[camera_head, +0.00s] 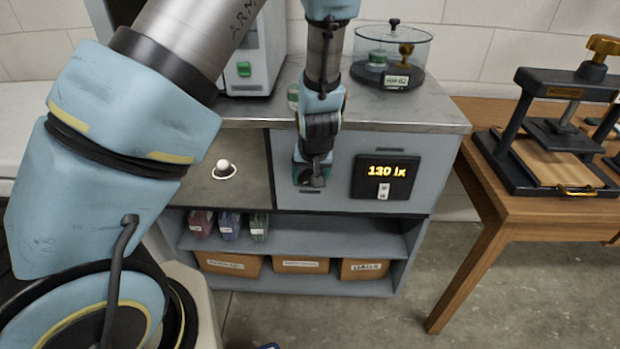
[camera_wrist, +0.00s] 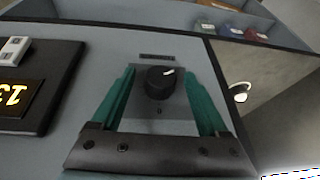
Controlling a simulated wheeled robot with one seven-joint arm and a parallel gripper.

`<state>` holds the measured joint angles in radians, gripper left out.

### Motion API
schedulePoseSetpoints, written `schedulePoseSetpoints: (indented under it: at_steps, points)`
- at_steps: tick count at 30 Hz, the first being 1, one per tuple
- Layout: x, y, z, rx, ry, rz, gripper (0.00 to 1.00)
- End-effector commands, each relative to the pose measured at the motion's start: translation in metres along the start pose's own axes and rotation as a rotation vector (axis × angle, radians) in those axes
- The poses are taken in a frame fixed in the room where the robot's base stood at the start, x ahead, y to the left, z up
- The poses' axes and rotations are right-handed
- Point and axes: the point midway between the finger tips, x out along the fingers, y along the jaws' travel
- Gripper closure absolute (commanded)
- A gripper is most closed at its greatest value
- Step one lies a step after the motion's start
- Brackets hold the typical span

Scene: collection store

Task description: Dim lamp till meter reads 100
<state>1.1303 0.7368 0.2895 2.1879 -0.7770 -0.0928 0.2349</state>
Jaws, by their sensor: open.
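The meter (camera_head: 390,176) on the cabinet front reads 130 lx in yellow digits. It also shows partly at the left of the wrist view (camera_wrist: 15,97). The lamp (camera_head: 223,167) is a small white glowing bulb in the recess left of my gripper; it also shows in the wrist view (camera_wrist: 240,92). A round black dimmer knob (camera_wrist: 159,84) with a white pointer mark sits on a grey plate. My gripper (camera_head: 311,178) is at the cabinet front and hides the knob in the head view. Its green fingers (camera_wrist: 158,75) are open, one on each side of the knob, with visible gaps.
Shelves below hold colored bundles (camera_head: 229,224) and labelled brown boxes (camera_head: 300,265). A glass-covered display (camera_head: 392,55) and a white device (camera_head: 250,55) stand on the cabinet top. A wooden table (camera_head: 545,205) with a press (camera_head: 560,125) stands at right.

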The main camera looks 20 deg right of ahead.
Motion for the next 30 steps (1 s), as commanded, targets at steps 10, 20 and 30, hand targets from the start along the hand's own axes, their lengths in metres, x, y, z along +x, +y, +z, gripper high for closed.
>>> schedulePoseSetpoints:
  at_steps: [10, 20, 30]
  points:
    - [0.0003, -0.0001, -0.0002, 0.0, 0.0, 0.0, 0.35]
    - [0.0002, -0.0002, -0.0001, 0.0, 0.0, 0.0, 0.72]
    - [0.0002, -0.0003, -0.0001, -0.001, 0.0, 0.0, 1.0]
